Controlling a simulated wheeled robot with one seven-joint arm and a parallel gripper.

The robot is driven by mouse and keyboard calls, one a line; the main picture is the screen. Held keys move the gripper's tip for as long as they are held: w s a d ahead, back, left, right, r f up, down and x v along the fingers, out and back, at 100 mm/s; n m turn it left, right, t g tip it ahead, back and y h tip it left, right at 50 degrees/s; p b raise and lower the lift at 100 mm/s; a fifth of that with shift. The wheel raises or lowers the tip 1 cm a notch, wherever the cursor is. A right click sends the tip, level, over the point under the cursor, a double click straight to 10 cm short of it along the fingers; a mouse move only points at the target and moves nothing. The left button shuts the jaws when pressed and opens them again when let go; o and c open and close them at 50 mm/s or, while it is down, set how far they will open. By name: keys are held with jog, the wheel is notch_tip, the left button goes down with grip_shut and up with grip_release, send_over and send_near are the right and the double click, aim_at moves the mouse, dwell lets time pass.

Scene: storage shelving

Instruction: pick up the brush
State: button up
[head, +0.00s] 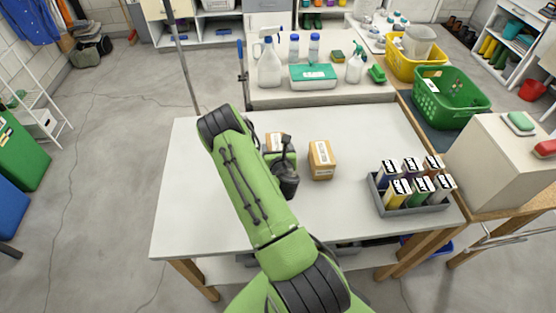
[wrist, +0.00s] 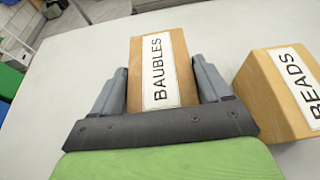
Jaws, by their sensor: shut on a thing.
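My gripper (wrist: 160,68) is shut on a brown box labelled BAUBLES (wrist: 180,75), with one grey finger on each side of it. In the head view my gripper is partly hidden by my arm, and the top of the BAUBLES box (head: 273,141) shows at the table's middle. I cannot tell whether the box is lifted. A green thing that looks like a scrubbing brush (head: 376,73) lies on the back counter, right of a spray bottle, well away from my gripper.
A second brown box, BEADS (head: 321,160), stands just right of my gripper. A grey tray (head: 411,211) of several labelled packets is at the table's right. Yellow and green baskets (head: 452,103) stand at the back right. The table's left side is clear.

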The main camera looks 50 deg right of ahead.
notch_tip(320, 180, down, 3)
jog(key=shift+r+b, duration=0.2)
jog(key=shift+b, duration=0.6)
jog(key=shift+r, duration=0.2)
jog(key=o, duration=0.8)
jog(key=shift+f, duration=0.2)
jog(key=o, duration=0.5)
jog(key=shift+c, duration=0.2)
jog(key=shift+r, duration=0.15)
